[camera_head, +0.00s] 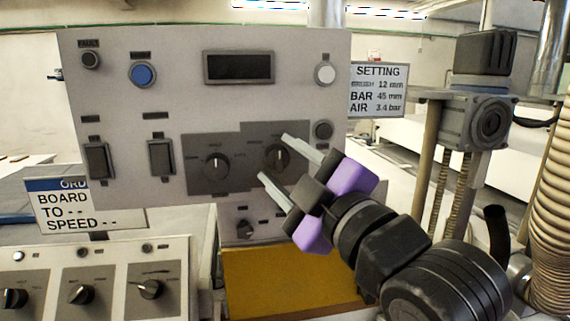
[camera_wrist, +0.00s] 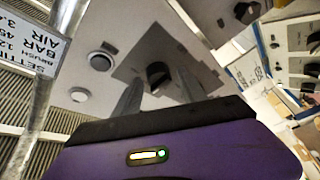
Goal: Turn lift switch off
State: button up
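An upright grey control panel (camera_head: 200,100) fills the middle of the head view. On its darker plate sit two dark round knobs, a left knob (camera_head: 216,165) and a right knob (camera_head: 277,155). Two black rocker switches, the outer one (camera_head: 97,160) and the inner one (camera_head: 161,157), are at lower left. Labels are too blurred to tell which is the lift switch. My gripper (camera_head: 273,156) is open, its pale fingers on either side of the right knob. In the wrist view the knob (camera_wrist: 158,75) shows between the fingertips. I cannot tell whether they touch it.
A blue button (camera_head: 142,75), a dark display (camera_head: 238,67) and a white button (camera_head: 325,74) are above. A lower panel (camera_head: 75,270) with several knobs stands at front left. A SETTING sign (camera_head: 378,90) and a ribbed hose (camera_head: 552,200) are at right.

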jog(key=shift+d, duration=0.1)
jog(key=b+v, duration=0.1)
jog(key=v, duration=0.6)
jog(key=shift+s+d+b, duration=0.2)
jog(key=shift+s+b, duration=0.1)
jog(key=shift+b, duration=0.1)
